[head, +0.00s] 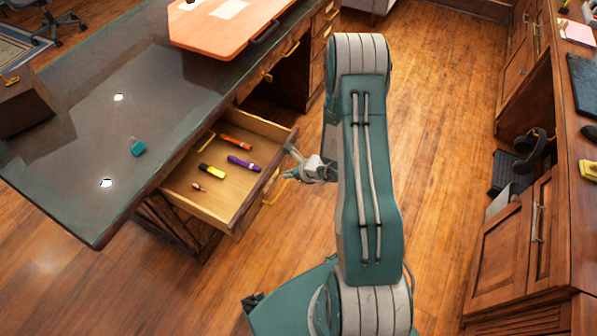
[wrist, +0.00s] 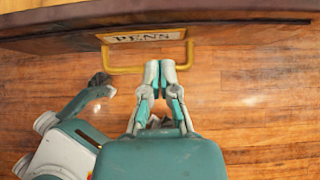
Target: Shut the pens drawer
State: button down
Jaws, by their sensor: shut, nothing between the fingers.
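The pens drawer (head: 217,199) stands pulled out from the desk (head: 75,120) in the head view, with pens and markers inside. In the wrist view its dark front (wrist: 230,30) runs along the top, with a label reading PENS (wrist: 142,37) and a brass handle (wrist: 118,70) below it. My gripper (head: 290,160) is at the drawer's outer front in the head view. In the wrist view my gripper (wrist: 160,66) has its fingertips together just at the handle's right part. I cannot tell whether they touch it. It is shut and empty.
The wood floor (head: 440,130) between is clear.

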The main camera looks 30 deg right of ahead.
aim_at(273, 170)
jog(key=shift+w+a+r, duration=0.1)
jog(key=shift+w+a, duration=0.45)
jog(key=shift+w, duration=0.2)
jog(key=shift+w+a+r, duration=0.1)
jog(key=shift+w+a, duration=0.45)
jog(key=shift+w, duration=0.2)
jog(key=shift+w, duration=0.1)
